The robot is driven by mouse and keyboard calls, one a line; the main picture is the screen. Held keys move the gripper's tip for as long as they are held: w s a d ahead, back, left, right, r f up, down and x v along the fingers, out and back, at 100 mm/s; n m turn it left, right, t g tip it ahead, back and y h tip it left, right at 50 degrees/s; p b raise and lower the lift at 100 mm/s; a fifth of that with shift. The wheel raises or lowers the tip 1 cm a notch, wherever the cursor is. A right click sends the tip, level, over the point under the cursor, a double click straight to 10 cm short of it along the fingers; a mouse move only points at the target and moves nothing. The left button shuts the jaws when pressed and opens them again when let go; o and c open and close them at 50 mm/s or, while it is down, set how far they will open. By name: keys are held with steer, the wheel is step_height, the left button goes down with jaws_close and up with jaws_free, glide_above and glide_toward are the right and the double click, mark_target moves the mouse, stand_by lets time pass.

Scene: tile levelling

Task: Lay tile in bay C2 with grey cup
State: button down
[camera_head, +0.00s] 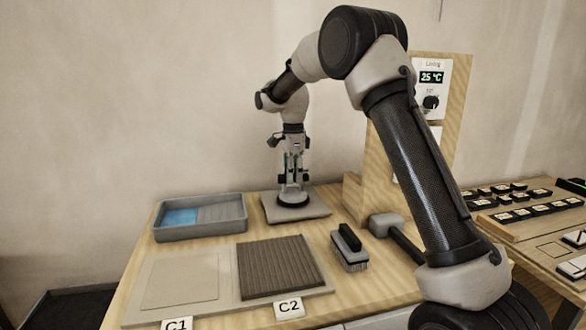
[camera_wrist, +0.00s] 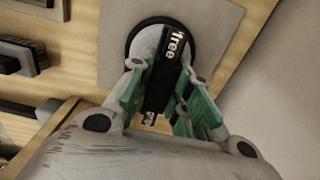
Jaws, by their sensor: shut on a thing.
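My gripper (camera_head: 292,178) is shut on the grey cup (camera_head: 293,195), a suction cup with a black rim. In the wrist view my green-padded fingers (camera_wrist: 165,95) close around its dark handle, and the cup's black rim (camera_wrist: 133,37) shows beyond. The cup stands on a light grey square tile (camera_head: 312,210), whose pale surface also shows in the wrist view (camera_wrist: 220,30). The tile is at the back of the bench; I cannot tell whether it rests there or is slightly raised. Bay C2 (camera_head: 282,265) holds dark, ridged bedding and has no tile on it.
Bay C1 (camera_head: 180,282) left of C2 has a smooth pale surface. A grey tray (camera_head: 200,232) with a blue part stands behind. A brush (camera_head: 349,250) and a mallet (camera_head: 385,224) lie right of C2. A wooden panel with a display (camera_head: 432,85) stands behind my arm.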

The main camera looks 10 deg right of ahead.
steer(key=shift+f, duration=0.35)
stand_by(0.7)
steer(key=c, duration=1.2)
jaws_free()
steer(key=shift+c, duration=0.2)
